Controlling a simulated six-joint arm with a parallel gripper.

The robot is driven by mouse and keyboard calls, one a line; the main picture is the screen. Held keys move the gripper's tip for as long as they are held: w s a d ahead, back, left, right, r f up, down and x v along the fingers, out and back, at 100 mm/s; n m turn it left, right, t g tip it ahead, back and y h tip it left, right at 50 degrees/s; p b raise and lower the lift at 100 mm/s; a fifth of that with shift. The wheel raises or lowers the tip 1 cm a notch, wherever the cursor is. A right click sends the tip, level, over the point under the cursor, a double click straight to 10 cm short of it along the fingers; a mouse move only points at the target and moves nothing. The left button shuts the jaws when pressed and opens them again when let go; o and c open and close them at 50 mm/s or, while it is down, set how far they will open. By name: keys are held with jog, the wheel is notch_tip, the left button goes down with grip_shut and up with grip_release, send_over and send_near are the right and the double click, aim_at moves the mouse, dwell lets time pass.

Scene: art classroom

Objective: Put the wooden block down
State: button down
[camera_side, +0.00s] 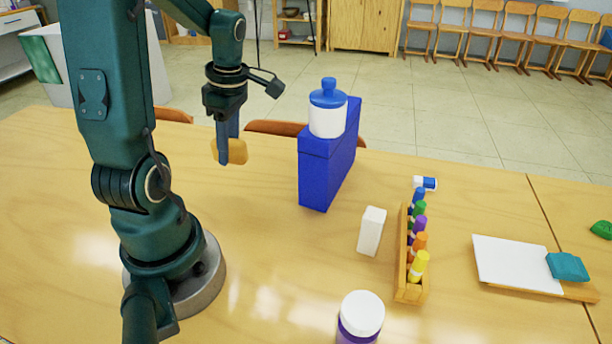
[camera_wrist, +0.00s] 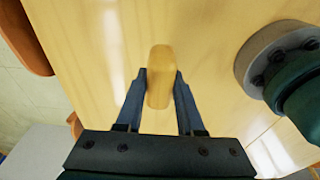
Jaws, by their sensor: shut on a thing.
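The wooden block (camera_side: 236,151) is a small, light tan piece with rounded edges. My gripper (camera_side: 228,158) is shut on it, and the block shows between the fingertips. In the wrist view the block (camera_wrist: 160,77) sits between the two dark blue fingers of my gripper (camera_wrist: 161,85), one on each side. The table top (camera_side: 270,250) lies beneath it. I cannot tell exactly how far the block is above the table.
A blue box (camera_side: 328,170) with a blue-lidded white bottle (camera_side: 327,112) on it stands right of my gripper. Further right are a white block (camera_side: 371,231), a wooden marker rack (camera_side: 411,291) and a white pad (camera_side: 515,264). A white-lidded jar (camera_side: 361,315) stands in front.

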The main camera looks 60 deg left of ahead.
aim_at(235, 190)
jog(key=shift+f, duration=3.55)
jog(key=shift+f, duration=0.15)
jog(key=c, duration=0.5)
grip_release()
